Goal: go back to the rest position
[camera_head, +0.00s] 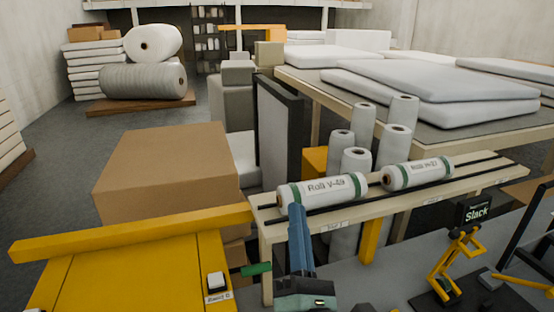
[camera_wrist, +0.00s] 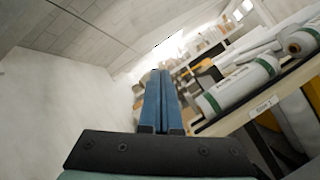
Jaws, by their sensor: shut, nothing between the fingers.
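My gripper (camera_head: 297,207) is in front of the slatted rack (camera_head: 482,166), its blue fingers pointing up and away. In the wrist view the fingers (camera_wrist: 161,73) lie side by side, shut with nothing between them. A white roll with green bands marked "Roll V-49" (camera_head: 335,189) lies on the left part of the rack; the fingertips overlap its left end in the head view, and I cannot tell whether they touch. A second labelled roll (camera_head: 418,173) lies to its right. In the wrist view a roll (camera_wrist: 240,85) lies right of the fingers, apart from them.
A yellow table (camera_head: 130,268) with a raised edge stands at the left, a large cardboard box (camera_head: 160,170) behind it. Several upright rolls (camera_head: 393,145) stand behind the rack. A "Slack" sign (camera_head: 475,212) and a yellow jointed stand (camera_head: 450,262) are at the right.

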